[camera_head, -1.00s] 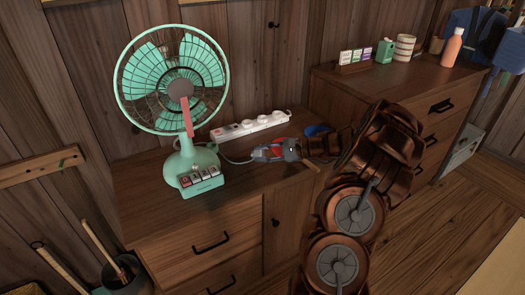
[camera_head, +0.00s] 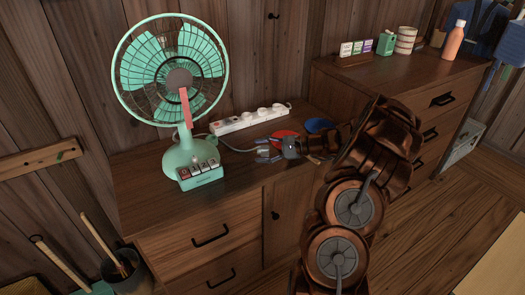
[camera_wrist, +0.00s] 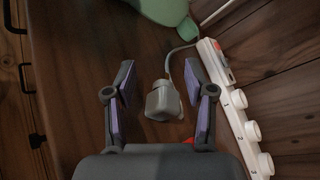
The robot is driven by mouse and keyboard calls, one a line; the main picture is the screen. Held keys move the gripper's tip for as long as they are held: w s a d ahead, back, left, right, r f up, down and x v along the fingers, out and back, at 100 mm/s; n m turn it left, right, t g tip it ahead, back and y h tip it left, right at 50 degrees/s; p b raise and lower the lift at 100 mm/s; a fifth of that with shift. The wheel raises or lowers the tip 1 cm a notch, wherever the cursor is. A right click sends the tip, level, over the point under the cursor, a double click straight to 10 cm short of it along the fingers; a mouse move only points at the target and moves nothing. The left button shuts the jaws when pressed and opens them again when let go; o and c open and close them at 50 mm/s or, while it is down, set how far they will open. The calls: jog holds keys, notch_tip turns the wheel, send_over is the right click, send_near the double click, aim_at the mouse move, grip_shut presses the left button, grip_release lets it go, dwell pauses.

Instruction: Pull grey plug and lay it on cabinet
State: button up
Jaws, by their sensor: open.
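The grey plug (camera_wrist: 163,100) lies on the wooden cabinet top (camera_head: 150,190), apart from the power strip. Its grey cord runs toward the mint-green fan (camera_head: 188,150). In the wrist view, the plug is between the two spread fingers of my gripper (camera_wrist: 159,66), with gaps on both sides. In the head view, my gripper (camera_head: 268,150) is low over the cabinet, in front of the white power strip (camera_head: 232,126); the plug is hard to make out there. The strip also shows in the wrist view (camera_wrist: 224,84), with several white round-topped pieces along it.
A red disc (camera_head: 285,134) and a blue disc (camera_head: 319,125) lie behind my gripper. The fan's base has several buttons. A taller cabinet (camera_head: 385,88) at right carries small containers and an orange bottle (camera_head: 454,40). The cabinet's front left top is clear.

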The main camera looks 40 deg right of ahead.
jog(key=v, duration=1.2)
dwell(0.5)
jog(key=shift+a, duration=0.1)
